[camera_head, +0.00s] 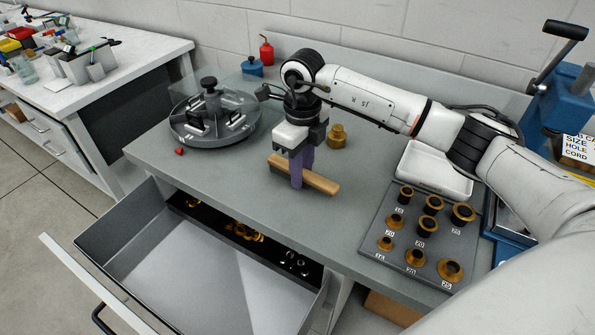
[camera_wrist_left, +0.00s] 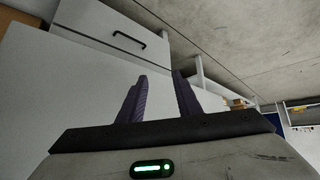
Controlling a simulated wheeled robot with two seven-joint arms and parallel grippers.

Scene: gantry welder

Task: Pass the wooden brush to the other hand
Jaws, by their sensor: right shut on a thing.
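The wooden brush (camera_head: 318,181) is a light brown bar with a darker underside, low over the grey bench top near its front edge. My right gripper (camera_head: 298,178) points down from above, and its purple fingers are shut around the middle of the brush. Whether the brush touches the bench or hangs just above it, I cannot tell. My left gripper is outside the head view. In the left wrist view my left gripper (camera_wrist_left: 160,80) has its two purple fingers apart with nothing between them, in front of pale cabinet fronts. The brush does not show there.
A grey round fixture (camera_head: 214,120) stands left of the brush. A brass part (camera_head: 337,137) sits behind it. A board with several brass fittings (camera_head: 375,255) and a white tray (camera_head: 432,172) lie right. An open drawer (camera_head: 140,222) juts out below the front edge.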

